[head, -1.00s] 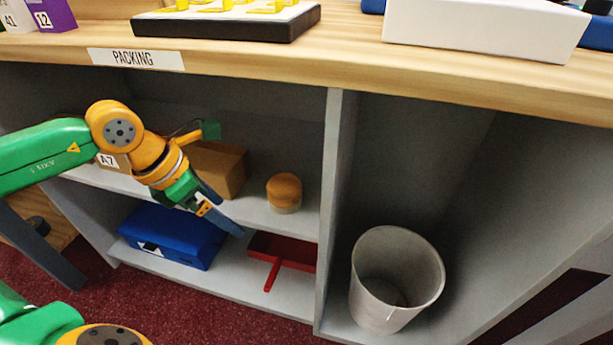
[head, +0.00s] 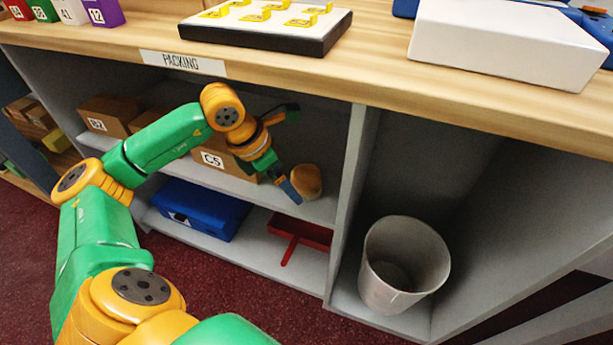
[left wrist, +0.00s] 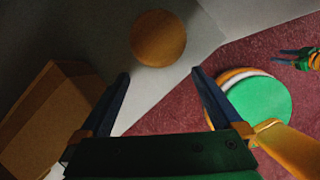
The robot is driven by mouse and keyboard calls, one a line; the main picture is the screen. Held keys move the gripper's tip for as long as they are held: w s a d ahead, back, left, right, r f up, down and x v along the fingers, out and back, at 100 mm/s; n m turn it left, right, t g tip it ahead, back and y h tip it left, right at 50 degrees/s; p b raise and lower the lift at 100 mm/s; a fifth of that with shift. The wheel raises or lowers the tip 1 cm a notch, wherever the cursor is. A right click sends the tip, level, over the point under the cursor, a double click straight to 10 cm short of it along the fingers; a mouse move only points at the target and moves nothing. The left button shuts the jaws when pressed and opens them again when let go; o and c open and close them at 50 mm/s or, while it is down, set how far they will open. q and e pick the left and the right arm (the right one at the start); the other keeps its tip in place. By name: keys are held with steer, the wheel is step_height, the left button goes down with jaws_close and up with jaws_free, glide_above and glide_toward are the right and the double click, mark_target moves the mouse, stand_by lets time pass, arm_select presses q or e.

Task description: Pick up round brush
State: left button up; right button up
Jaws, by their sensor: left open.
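The round brush (head: 307,182), with a domed orange-brown top, stands on the middle shelf under the counter, near the upright divider. In the left wrist view the brush (left wrist: 158,38) shows as a round brown top ahead of and between my fingertips. My left gripper (head: 291,190) is in front of the shelf, just left of the brush, and part of it overlaps the brush's edge in the head view. In the left wrist view the left gripper (left wrist: 160,85) is open with nothing between its fingers. I cannot tell how far the fingertips are from the brush.
A cardboard box marked C5 (head: 222,158) stands left of the brush. Below are a blue case (head: 200,208) and a red dustpan (head: 302,232). The divider (head: 350,190) rises right of the brush, with a grey bin (head: 405,265) beyond. The counter edge (head: 300,80) overhangs the shelf.

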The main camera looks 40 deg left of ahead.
mark_target(303, 174)
arm_select(q)
steer(key=w, duration=0.1)
steer(key=w+d, duration=0.2)
steer(key=w, duration=0.1)
steer(key=shift+f, duration=0.6)
arm_select(e)
steer(key=shift+s+d+f, duration=0.1)
steer(key=shift+s+f, duration=0.3)
steer(key=shift+s, duration=0.05)
arm_select(q)
steer(key=c, duration=1.2)
steer(key=shift+c, duration=0.2)
steer(key=shift+r, duration=0.1)
